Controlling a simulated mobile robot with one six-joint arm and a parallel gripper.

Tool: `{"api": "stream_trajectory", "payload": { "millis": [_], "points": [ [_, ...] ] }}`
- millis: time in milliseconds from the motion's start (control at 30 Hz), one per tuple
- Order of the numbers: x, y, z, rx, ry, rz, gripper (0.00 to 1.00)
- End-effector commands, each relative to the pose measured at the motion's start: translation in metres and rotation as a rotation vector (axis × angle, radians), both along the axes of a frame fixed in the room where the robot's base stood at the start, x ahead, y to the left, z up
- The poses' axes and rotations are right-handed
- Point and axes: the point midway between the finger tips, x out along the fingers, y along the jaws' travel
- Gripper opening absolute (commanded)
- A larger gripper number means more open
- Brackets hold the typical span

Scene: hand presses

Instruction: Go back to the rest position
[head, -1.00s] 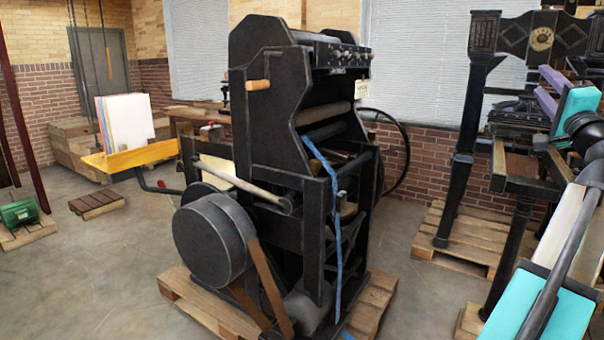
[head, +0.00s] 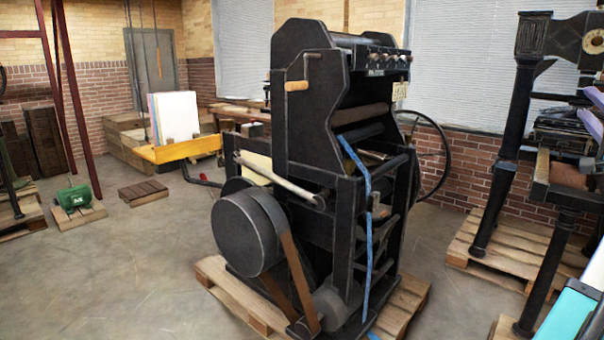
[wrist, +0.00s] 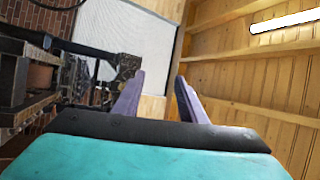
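My gripper (wrist: 160,76) shows in the wrist view with its two purple fingers apart and nothing between them. Beyond them are a window blind, a wall and a wooden plank ceiling. In the head view only the purple fingers (head: 592,118) show, cut off by the right edge, in front of the right-hand press. A teal and white part of my arm (head: 570,305) shows at the lower right corner. The rest of my arm is out of view.
A large black press (head: 320,170) with a belt and drum stands on a wooden pallet (head: 240,305) in the middle. Another black press (head: 500,170) stands at the right. A green motor (head: 74,197) sits at the left. The floor (head: 130,270) is clear at the front left.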

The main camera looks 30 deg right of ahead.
Motion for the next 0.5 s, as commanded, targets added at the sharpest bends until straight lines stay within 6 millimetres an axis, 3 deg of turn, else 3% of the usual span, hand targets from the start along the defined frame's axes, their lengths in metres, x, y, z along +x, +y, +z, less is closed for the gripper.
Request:
{"api": "stream_trajectory", "payload": {
  "millis": [267,367,500],
  "points": [
    [0.051,-0.003,-0.046,0.045,0.072,0.052,0.38],
    [0.078,-0.002,-0.072,0.068,0.113,0.079,0.38],
    [0.127,0.004,-0.12,0.107,0.193,0.134,0.38]
  ]
}}
